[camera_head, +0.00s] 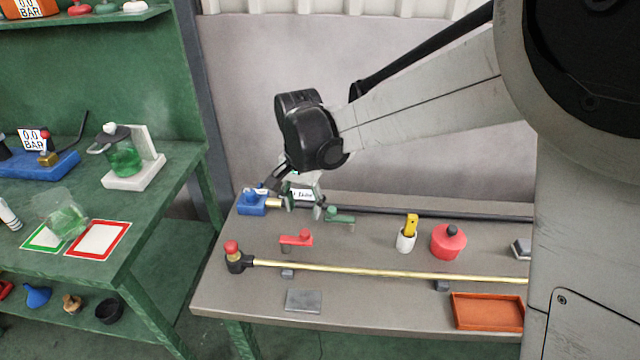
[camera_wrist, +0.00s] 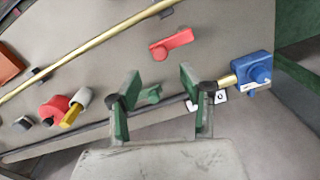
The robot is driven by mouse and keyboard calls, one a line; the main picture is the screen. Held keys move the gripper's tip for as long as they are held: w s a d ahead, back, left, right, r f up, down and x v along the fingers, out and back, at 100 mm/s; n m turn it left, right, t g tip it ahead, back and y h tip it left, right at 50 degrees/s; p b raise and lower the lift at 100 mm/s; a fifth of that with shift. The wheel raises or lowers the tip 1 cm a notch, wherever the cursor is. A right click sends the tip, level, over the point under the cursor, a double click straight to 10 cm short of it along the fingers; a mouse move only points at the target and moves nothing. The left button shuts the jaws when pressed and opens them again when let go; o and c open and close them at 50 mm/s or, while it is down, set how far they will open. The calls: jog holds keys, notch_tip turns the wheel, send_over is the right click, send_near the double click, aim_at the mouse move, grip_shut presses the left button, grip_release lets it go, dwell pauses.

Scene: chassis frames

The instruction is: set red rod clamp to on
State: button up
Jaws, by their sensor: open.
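The red clamp (camera_head: 296,238) is a small flat bar with a round knob at one end. It lies on the grey table between the brass rod and the dark rod, and shows in the wrist view (camera_wrist: 171,45). I cannot tell its setting. My gripper (camera_head: 303,207) is open and empty above the back left of the table. In the wrist view its green fingers (camera_wrist: 159,76) are spread, with the red clamp beyond their tips.
The brass rod (camera_head: 385,273) crosses the table in front. A blue block (camera_head: 251,204) is at the back left. A white cup (camera_head: 405,241) with a yellow item, a red round pot (camera_head: 448,242) and an orange tray (camera_head: 487,311) are on the right. A green workbench (camera_head: 150,210) stands left.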

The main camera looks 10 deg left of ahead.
aim_at(305, 232)
notch_tip(305, 232, down, 9)
jog(key=shift+r, duration=0.1)
dwell(0.4)
grip_shut()
